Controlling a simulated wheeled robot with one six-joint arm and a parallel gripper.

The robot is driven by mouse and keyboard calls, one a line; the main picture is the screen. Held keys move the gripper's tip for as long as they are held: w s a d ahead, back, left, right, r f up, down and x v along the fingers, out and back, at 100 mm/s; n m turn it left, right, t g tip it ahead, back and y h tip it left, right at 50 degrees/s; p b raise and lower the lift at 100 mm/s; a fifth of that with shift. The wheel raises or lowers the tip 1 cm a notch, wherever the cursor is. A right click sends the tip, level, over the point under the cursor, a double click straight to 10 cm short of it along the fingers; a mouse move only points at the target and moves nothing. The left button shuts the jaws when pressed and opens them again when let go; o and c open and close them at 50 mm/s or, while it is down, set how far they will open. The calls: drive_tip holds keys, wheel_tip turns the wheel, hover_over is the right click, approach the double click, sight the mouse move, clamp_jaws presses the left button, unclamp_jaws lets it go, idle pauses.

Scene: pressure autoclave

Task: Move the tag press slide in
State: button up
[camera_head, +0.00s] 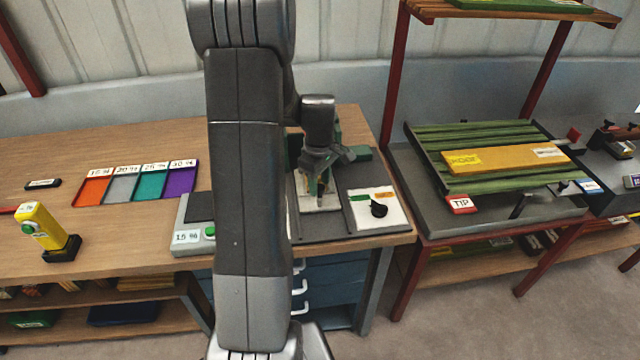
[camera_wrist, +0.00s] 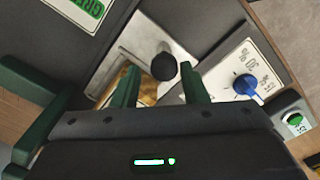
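My gripper (camera_head: 320,192) points down over the tag press on the bench. In the wrist view its two green fingers (camera_wrist: 160,80) are apart, with nothing held between them. A round black knob (camera_wrist: 163,67) shows just beyond and between the fingertips. It stands on a pale metal plate (camera_wrist: 125,52), which looks like the tag press slide. A brass-coloured piece (camera_wrist: 128,80) on the plate is partly hidden by the left finger. In the head view my arm and gripper hide much of the press. Whether the fingers touch the knob cannot be told.
A panel with a black lever (camera_head: 378,210) is right of the press. A scale (camera_head: 190,238) is left, behind my arm. Coloured trays (camera_head: 136,181) and a yellow tool (camera_head: 42,228) are farther left. The wrist view shows a white dial with a blue knob (camera_wrist: 245,85).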

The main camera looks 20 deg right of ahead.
drive_tip(key=shift+o, duration=0.5)
drive_tip(key=shift+f, duration=0.1)
wheel_tip(320, 180, up, 14)
drive_tip(key=b, duration=0.1)
drive_tip(key=shift+s+f, duration=0.1)
drive_tip(key=shift+f, duration=0.05)
wheel_tip(320, 180, down, 14)
drive_tip(key=shift+r+p, duration=0.1)
drive_tip(key=shift+p, duration=0.45)
drive_tip(key=shift+s+a, duration=0.15)
drive_tip(key=shift+s, duration=0.45)
drive_tip(key=shift+w, duration=0.1)
